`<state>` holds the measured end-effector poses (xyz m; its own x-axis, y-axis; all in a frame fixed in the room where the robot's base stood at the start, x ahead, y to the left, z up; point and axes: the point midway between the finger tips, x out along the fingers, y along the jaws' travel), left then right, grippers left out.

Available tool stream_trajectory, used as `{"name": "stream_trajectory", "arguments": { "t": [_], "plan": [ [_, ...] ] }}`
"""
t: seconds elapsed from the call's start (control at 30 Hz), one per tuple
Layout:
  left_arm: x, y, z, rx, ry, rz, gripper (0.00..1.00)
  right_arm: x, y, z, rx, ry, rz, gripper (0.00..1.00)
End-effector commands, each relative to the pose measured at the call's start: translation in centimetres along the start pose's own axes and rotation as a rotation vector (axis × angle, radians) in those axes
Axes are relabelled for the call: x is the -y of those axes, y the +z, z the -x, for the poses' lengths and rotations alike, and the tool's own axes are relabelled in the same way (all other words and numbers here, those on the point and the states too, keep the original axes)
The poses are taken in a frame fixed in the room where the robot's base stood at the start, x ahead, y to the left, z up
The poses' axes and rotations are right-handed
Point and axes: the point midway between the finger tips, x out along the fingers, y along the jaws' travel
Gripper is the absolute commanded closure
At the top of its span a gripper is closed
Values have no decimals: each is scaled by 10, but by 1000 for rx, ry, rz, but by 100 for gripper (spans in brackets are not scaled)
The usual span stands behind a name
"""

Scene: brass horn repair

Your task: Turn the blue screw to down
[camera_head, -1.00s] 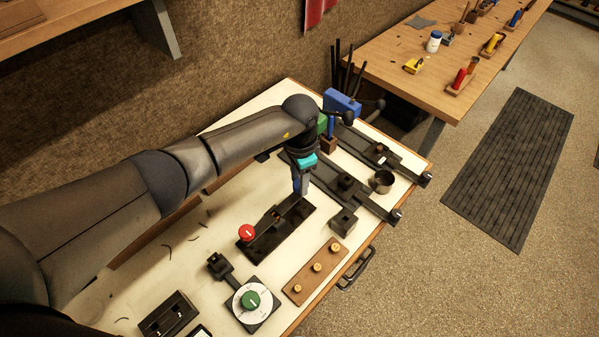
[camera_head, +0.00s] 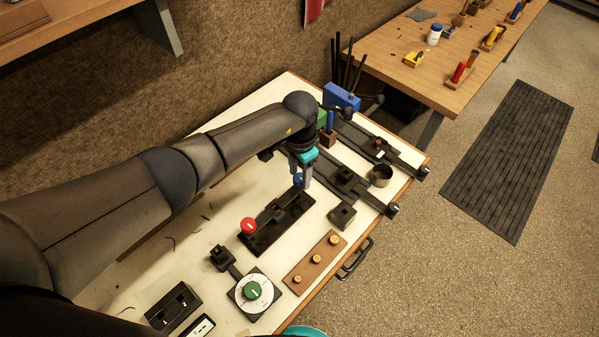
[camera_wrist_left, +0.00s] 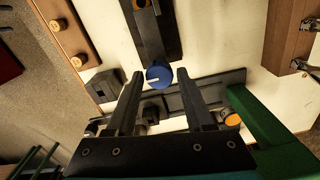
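The blue screw (camera_head: 298,180) is a round knob at the far end of a black block (camera_head: 282,224) on the white worktop. In the left wrist view the blue screw (camera_wrist_left: 159,76) has a short pale mark on its top, lying nearly crosswise. My left gripper (camera_head: 306,181) points down beside the screw in the head view. In the wrist view its two fingers (camera_wrist_left: 160,74) are apart, with the screw's head appearing between the tips and a gap on each side. Height above the screw is hard to judge. My right gripper is not in view.
A green knob on a white dial (camera_head: 253,290) and a brown strip with brass knobs (camera_head: 316,261) lie closer.

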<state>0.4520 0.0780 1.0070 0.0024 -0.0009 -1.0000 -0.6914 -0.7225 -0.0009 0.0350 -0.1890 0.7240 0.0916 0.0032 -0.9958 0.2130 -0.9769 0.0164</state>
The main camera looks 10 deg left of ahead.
Motion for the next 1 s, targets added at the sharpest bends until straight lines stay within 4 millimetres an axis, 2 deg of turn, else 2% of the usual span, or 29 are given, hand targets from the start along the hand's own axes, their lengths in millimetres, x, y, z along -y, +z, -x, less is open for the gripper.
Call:
{"name": "stream_trajectory", "arguments": {
  "t": [0.03, 0.13, 0.17, 0.4, 0.53, 0.67, 1.0],
  "plan": [
    [0, 0, 0, 0, 0, -1, 40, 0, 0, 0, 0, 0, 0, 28],
    [0, 0, 0, 1, 0, -1, 29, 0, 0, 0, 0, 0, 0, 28],
    [0, 1, 0, 1, 0, -1, 28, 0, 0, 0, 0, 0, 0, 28],
    [0, 1, 0, 2, 1, -2, 28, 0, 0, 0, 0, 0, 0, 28],
    [-1, 0, 10, 0, 3, -3, 28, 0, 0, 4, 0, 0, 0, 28],
    [0, 0, 33, -2, 1, -3, 28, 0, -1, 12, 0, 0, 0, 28],
    [-1, 0, 110, -3, 0, -3, 28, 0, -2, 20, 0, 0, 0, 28]
  ]
}}
